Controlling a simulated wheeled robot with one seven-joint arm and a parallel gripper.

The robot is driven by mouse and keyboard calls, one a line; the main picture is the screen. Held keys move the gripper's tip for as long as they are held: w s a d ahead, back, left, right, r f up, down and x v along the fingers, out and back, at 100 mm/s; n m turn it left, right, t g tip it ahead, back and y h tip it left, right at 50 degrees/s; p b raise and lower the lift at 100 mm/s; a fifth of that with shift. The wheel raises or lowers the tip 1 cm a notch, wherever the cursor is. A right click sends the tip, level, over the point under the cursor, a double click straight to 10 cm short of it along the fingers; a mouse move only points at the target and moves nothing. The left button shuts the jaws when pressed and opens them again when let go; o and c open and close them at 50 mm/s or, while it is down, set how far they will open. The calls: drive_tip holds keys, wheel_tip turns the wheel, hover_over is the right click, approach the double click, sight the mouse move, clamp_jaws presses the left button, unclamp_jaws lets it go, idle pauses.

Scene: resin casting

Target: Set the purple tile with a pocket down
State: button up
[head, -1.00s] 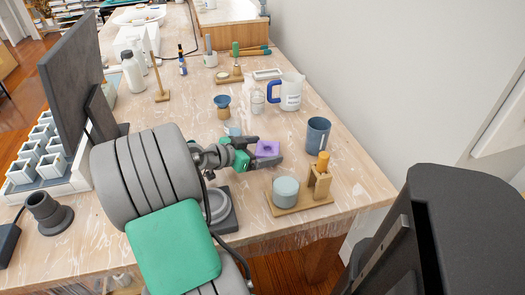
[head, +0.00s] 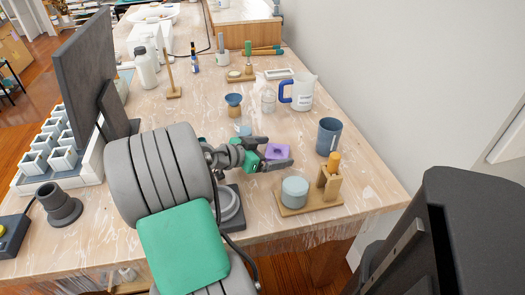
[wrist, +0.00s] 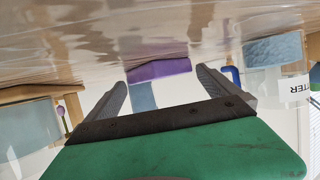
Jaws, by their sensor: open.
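The purple tile (head: 278,151) lies on the table, with a darker pocket showing in its top. In the wrist view the tile (wrist: 160,69) shows between and beyond the fingers, against the table surface. My gripper (head: 277,150) is open, its two dark fingers on either side of the tile. In the wrist view my gripper (wrist: 161,80) shows a gap between its fingers and the tile. The near part of the tile's edge is partly covered by the lower finger in the head view.
A wooden stand (head: 329,184) with a pale blue cylinder (head: 294,191) stands close in front. A blue-grey mug (head: 328,137) is to the right, a white jug (head: 302,92) behind. A small cup with bluish content (head: 243,127) is behind the gripper. Table around the tile is mostly clear.

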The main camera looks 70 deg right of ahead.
drive_tip(key=v, duration=0.4)
drive_tip(key=p+v, duration=0.1)
drive_tip(key=v, duration=0.7)
drive_tip(key=shift+r, duration=0.5)
drive_tip(key=shift+p, duration=0.3)
